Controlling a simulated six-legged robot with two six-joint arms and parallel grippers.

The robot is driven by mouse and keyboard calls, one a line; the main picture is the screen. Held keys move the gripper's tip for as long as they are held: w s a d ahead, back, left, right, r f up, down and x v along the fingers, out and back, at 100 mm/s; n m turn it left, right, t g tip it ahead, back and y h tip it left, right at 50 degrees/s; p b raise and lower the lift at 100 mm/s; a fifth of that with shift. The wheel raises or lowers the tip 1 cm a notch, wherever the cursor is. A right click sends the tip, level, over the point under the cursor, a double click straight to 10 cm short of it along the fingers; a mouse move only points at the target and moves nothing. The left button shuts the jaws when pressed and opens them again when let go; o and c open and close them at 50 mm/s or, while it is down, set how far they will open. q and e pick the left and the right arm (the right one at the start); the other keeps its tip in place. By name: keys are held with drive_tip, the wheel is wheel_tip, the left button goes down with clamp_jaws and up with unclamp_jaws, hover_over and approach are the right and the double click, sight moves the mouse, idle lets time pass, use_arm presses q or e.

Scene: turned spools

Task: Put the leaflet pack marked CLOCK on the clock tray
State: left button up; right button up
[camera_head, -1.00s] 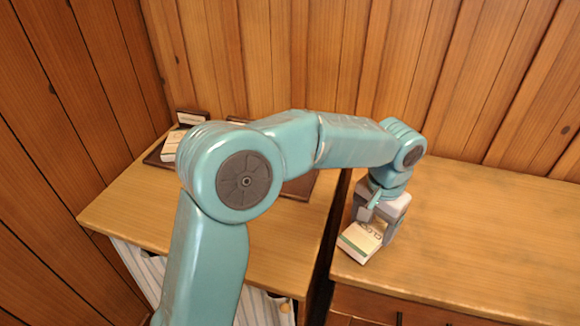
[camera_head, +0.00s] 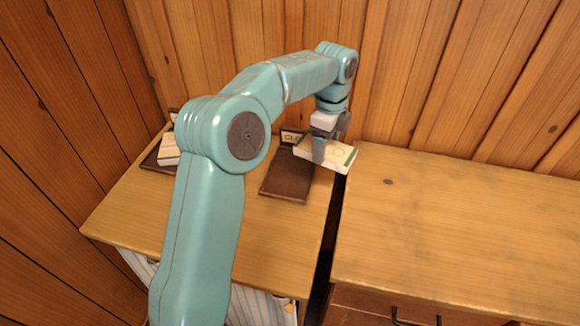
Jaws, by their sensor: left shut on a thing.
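My left gripper (camera_head: 330,140) is shut on the leaflet pack (camera_head: 312,151), a white box with a green edge and lettering that is partly hidden by the fingers. The pack is held up near the gap between the two cabinets, overlapping the right edge of a dark brown tray (camera_head: 288,182) in the picture. That tray has a raised back label (camera_head: 291,136) whose visible letters look like "CLO"; the rest is covered. My right gripper is not in view.
A second dark tray (camera_head: 152,159) with a white pack (camera_head: 168,150) stands at the left, partly behind my left arm. The right cabinet top (camera_head: 450,225) is clear. A dark gap separates the cabinets. Plank walls stand behind and left.

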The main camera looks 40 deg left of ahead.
use_arm(q)
drive_tip(key=a+r+m+p, duration=0.4)
drive_tip(key=a+r+m, duration=0.1)
drive_tip(key=a+m, duration=0.45)
hover_over(291, 174)
drive_tip(key=shift+m, duration=0.45)
wheel_tip(291, 174, down, 14)
drive_tip(key=shift+a+f, duration=0.1)
wheel_tip(291, 174, down, 5)
drive_tip(key=shift+f, duration=0.1)
drive_tip(key=o, duration=1.1)
drive_tip(key=shift+f, duration=0.15)
